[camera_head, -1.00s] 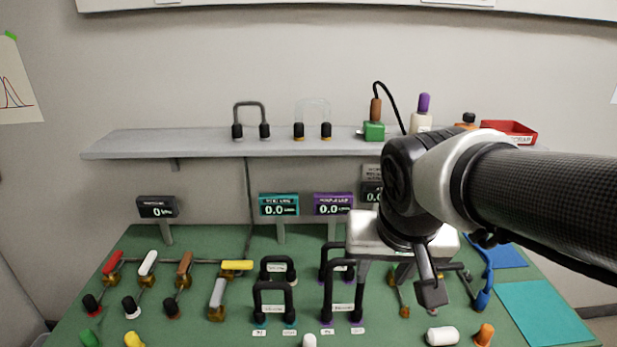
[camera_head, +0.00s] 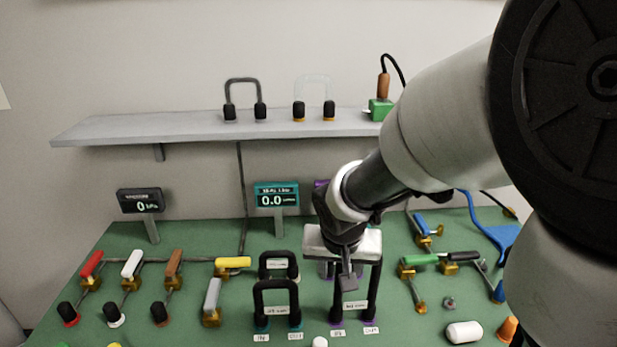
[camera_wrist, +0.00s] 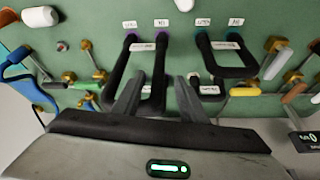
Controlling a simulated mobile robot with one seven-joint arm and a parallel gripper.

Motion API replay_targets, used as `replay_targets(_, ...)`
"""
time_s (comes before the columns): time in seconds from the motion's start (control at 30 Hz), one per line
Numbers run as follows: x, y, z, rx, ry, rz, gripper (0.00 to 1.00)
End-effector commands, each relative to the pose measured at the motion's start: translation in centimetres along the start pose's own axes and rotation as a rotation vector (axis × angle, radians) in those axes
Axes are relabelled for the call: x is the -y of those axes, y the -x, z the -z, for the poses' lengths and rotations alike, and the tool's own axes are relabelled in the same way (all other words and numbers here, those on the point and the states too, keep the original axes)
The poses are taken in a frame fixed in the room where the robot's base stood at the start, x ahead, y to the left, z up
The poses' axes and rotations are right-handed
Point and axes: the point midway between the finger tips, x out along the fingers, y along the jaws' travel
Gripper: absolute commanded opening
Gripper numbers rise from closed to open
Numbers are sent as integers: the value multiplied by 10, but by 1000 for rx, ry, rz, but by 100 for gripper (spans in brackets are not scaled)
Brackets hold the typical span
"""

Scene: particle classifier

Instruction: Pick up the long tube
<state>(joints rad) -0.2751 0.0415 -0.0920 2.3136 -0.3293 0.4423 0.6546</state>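A tall black U-shaped tube with purple ends (camera_head: 373,299) stands upright on the green bench, its top partly hidden by my gripper; I take it as the long tube. In the wrist view the purple-ended tube (camera_wrist: 159,70) lies just ahead of the fingers. My gripper (camera_wrist: 159,78) is open, its fingers apart. In that picture one finger overlaps the space between the tube's legs and the other is right of the right leg; contact cannot be told. In the head view my gripper (camera_head: 349,282) is over the tube's upper part.
A shorter black teal-ended tube (camera_head: 258,300) stands close to the left, with another black tube (camera_head: 279,256) behind it. Valves with coloured handles, such as the green handle (camera_head: 420,260), stand on both sides. A shelf (camera_head: 190,128) holds more U-tubes behind.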

Motion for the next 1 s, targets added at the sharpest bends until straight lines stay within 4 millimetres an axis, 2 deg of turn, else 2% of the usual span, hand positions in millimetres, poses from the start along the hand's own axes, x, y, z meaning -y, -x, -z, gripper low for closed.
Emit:
replay_targets(0.1,0,-14,0,1,0,0,39)
replay_targets(0.27,0,-23,0,0,0,-1,39)
replay_targets(0.57,-3,-65,-2,1,1,-1,39)
replay_targets(0.87,-3,-70,-1,-2,0,1,39)
replay_targets(1.0,-3,-69,-1,-2,0,1,18)
